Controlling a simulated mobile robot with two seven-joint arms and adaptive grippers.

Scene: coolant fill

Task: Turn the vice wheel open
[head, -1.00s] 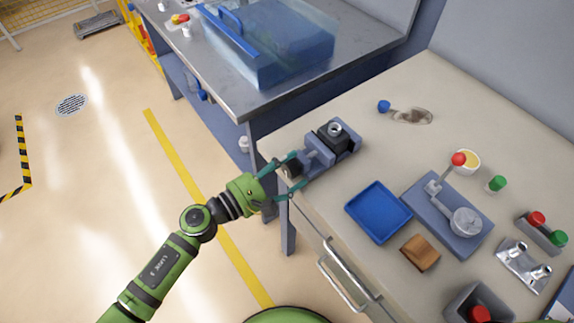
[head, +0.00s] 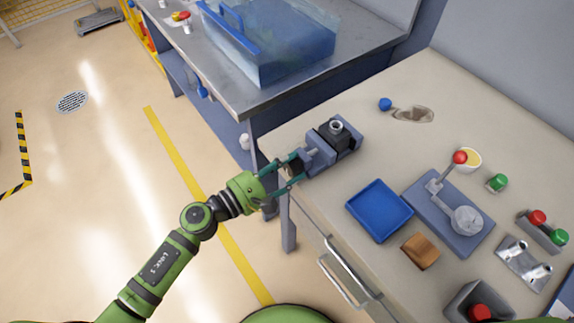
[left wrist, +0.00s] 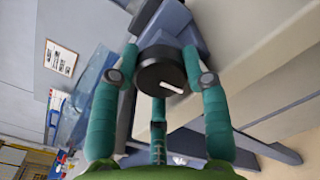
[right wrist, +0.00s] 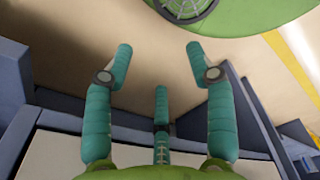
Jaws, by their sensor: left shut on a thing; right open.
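The grey-blue vice (head: 318,157) stands at the near left corner of the bench, with a dark block (head: 332,134) in it. Its black wheel (head: 297,165) faces my left arm and is partly covered by the fingers in the head view. My left gripper (head: 287,176) is shut on the wheel. In the left wrist view the round black wheel (left wrist: 161,70) shows a white mark, with teal fingers on either side of it. My right gripper (right wrist: 160,68) is open and empty in the right wrist view; it is out of the head view.
A blue tray (head: 379,210), a brown wooden block (head: 420,251) and a plate with a red-knobbed lever (head: 450,212) stand right of the vice. A drawer handle (head: 345,275) sticks out below the bench edge. A metal table (head: 250,100) is behind.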

